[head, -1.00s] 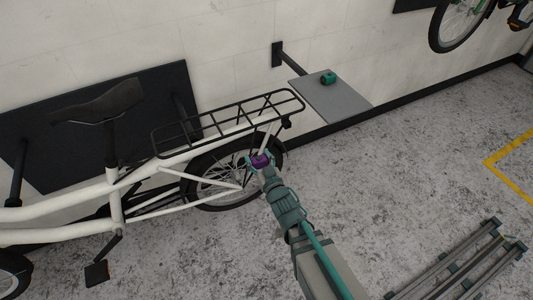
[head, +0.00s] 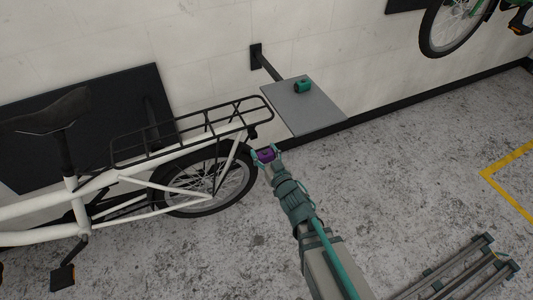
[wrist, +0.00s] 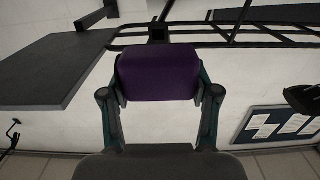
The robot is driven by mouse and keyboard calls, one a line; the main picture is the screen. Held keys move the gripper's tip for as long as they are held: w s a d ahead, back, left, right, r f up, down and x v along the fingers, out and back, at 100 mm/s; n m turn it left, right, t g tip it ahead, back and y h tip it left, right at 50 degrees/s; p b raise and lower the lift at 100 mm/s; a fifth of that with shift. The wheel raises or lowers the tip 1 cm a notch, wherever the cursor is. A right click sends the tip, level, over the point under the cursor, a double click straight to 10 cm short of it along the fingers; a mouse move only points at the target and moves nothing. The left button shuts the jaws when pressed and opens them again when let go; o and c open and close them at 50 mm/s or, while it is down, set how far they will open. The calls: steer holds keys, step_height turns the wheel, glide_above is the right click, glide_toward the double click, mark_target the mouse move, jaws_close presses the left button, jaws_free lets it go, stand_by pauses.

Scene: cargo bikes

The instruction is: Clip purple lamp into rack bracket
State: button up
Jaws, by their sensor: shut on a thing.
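The purple lamp (head: 266,155) is held between the fingers of my gripper (head: 267,157), which is shut on it. In the wrist view the lamp (wrist: 157,73) fills the gap between both fingers. The white cargo bike's black rear rack (head: 190,132) is left of and above the gripper in the head view. A small dark part (head: 253,134) at the rack's rear end appears to be the bracket; it is just above and left of the lamp, apart from it. In the wrist view a dark piece (wrist: 158,33) shows right behind the lamp's top edge.
A grey wall shelf (head: 318,112) carries a green lamp-like object (head: 303,87) to the right of the rack. The bike's rear wheel (head: 212,185) is left of the gripper. A metal rail (head: 465,268) is at lower right.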

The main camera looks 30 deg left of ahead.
mark_target(252, 131)
steer(key=shift+x, duration=2.8)
steer(key=shift+p+x, duration=0.4)
steer(key=shift+x, duration=0.6)
steer(key=shift+w+r, duration=0.1)
steer(key=shift+r, duration=0.05)
steer(key=o, duration=1.3)
steer(key=shift+c, duration=0.2)
